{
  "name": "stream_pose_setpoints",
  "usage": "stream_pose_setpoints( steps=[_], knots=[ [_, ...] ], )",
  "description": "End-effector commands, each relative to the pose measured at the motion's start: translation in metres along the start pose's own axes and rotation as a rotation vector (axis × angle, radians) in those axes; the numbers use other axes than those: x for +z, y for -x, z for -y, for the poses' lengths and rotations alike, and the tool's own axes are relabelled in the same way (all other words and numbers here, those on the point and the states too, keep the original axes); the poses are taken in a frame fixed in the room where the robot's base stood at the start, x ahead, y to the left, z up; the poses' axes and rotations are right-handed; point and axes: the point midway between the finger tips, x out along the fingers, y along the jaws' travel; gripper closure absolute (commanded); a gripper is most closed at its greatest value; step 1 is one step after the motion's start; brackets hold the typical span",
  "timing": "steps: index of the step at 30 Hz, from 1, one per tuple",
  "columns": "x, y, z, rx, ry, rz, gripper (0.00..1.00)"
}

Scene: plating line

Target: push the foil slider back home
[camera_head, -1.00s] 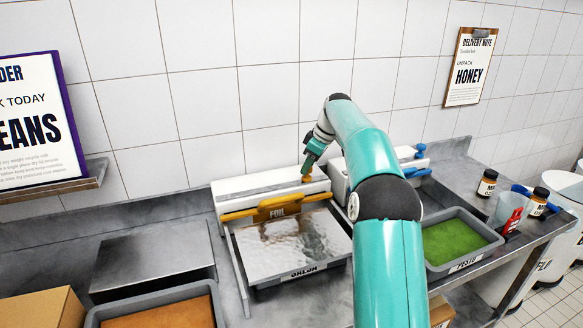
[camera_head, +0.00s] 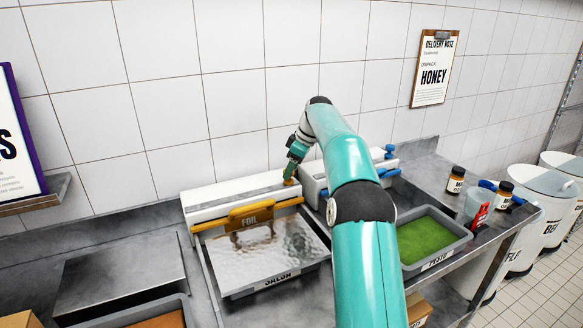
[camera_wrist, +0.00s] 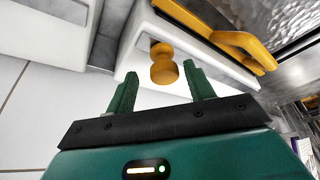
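The foil dispenser (camera_head: 225,200) is a long white box against the wall, with a yellow bar marked FOIL (camera_head: 250,217) along its front. Its slider, a small orange-yellow knob (camera_head: 290,181), is at the right end of the box's top. In the wrist view the knob (camera_wrist: 164,65) shows between the tips of my two green fingers, with a gap on either side. My gripper (camera_wrist: 160,70) is open and points down at the knob in the head view (camera_head: 291,173). I cannot tell whether a finger touches it.
A foil sheet (camera_head: 270,250) covers a tray in front of the dispenser. A second white dispenser (camera_head: 312,178) with blue parts stands close on the right. A green pesto tray (camera_head: 430,235) is right of my arm. Jars (camera_head: 455,178) stand farther right.

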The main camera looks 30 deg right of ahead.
Motion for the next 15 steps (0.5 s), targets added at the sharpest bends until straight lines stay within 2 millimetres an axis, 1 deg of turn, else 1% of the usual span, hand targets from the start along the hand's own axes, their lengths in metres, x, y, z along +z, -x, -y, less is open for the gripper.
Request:
stream_pose_setpoints(
  steps=[5,8,11,15],
  knots=[
    [-0.001,0.000,0.001,-0.002,0.002,-0.001,0.47],
    [-0.001,0.005,0.000,-0.002,0.002,-0.002,0.47],
    [-0.001,0.018,0.000,0.000,0.002,-0.002,0.47],
    [-0.001,0.042,0.000,0.000,0.002,-0.002,0.47]
  ],
)
